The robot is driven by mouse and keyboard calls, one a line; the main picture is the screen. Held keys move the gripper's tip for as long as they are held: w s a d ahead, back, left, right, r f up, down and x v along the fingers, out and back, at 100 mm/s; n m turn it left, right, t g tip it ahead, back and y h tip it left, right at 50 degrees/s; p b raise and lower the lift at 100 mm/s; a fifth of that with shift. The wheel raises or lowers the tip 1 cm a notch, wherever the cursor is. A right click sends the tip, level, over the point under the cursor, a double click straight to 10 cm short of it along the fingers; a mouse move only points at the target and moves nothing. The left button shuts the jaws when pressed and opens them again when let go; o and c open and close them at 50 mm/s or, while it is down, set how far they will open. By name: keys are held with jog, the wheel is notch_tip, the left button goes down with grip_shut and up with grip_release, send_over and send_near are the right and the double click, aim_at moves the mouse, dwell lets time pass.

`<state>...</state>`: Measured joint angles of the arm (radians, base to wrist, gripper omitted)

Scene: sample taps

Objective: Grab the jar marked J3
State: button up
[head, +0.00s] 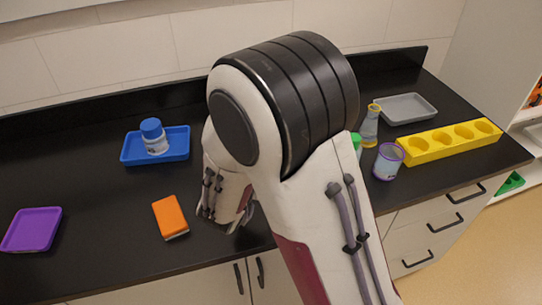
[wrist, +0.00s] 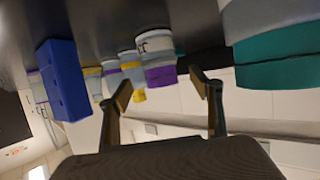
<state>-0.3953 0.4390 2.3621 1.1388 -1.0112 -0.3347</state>
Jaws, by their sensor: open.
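No J3 mark is readable in either view, so I cannot tell which jar bears it. In the head view, a blue-lidded jar (head: 154,137) stands upright on a blue tray (head: 128,152). A purple-rimmed jar (head: 388,162) stands right of my arm, beside a green-topped item (head: 356,142) mostly hidden by the arm. The wrist view shows several banded jars, including a purple-banded one (wrist: 160,74) beyond the fingers and a large teal-banded one (wrist: 278,58) close at right. My gripper (wrist: 160,84) is open, with nothing seen held; the arm hides much of it in the head view.
An orange sponge (head: 170,216) lies left of my gripper, and a purple tray (head: 32,229) farther left. A yellow flask (head: 370,128), grey tray (head: 408,107) and yellow holed rack (head: 450,140) are at right. A blue block (wrist: 63,80) shows in the wrist view.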

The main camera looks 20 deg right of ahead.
jog(key=shift+x, duration=1.2)
jog(key=shift+x, duration=2.6)
jog(key=shift+f, duration=0.15)
jog(key=shift+c, duration=0.3)
jog(key=c, duration=1.2)
